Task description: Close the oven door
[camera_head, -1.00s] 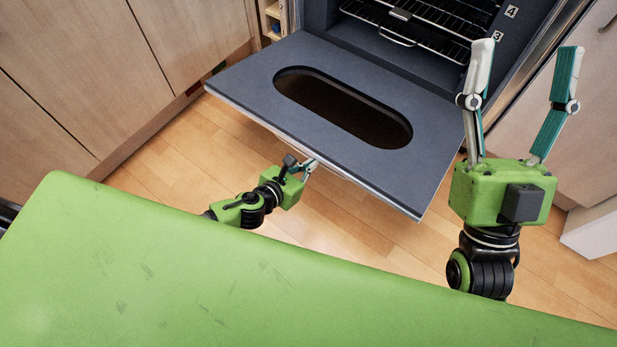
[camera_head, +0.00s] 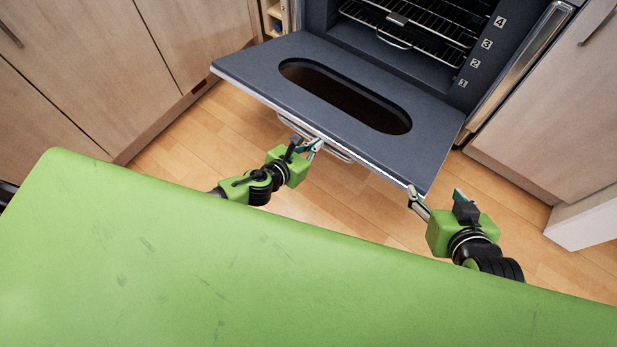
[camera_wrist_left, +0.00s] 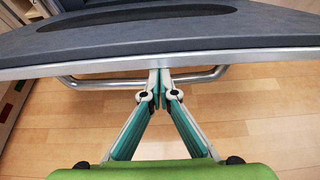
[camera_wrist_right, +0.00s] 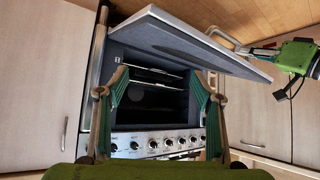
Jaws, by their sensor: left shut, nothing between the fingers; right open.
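The oven door (camera_head: 432,125) hangs open, its dark inner face with an oval window (camera_head: 345,95) turned up. Its metal handle (camera_head: 335,153) runs along the front edge and shows in the left wrist view (camera_wrist_left: 100,83). My left gripper (camera_head: 314,146) is shut and empty, its tips at the door's front edge by the handle; contact is unclear. My right gripper (camera_head: 435,194) is open and empty near the door's front right corner. In the right wrist view, the door (camera_wrist_right: 200,42) slants above the oven opening, beyond the open fingers (camera_wrist_right: 160,95).
The oven cavity (camera_head: 420,55) holds wire racks (camera_head: 410,22). Wooden cabinets stand left (camera_head: 75,60) and right (camera_head: 560,110) of the oven. Control knobs (camera_wrist_right: 170,142) show in the right wrist view. Wooden floor (camera_head: 190,145) is clear around the door.

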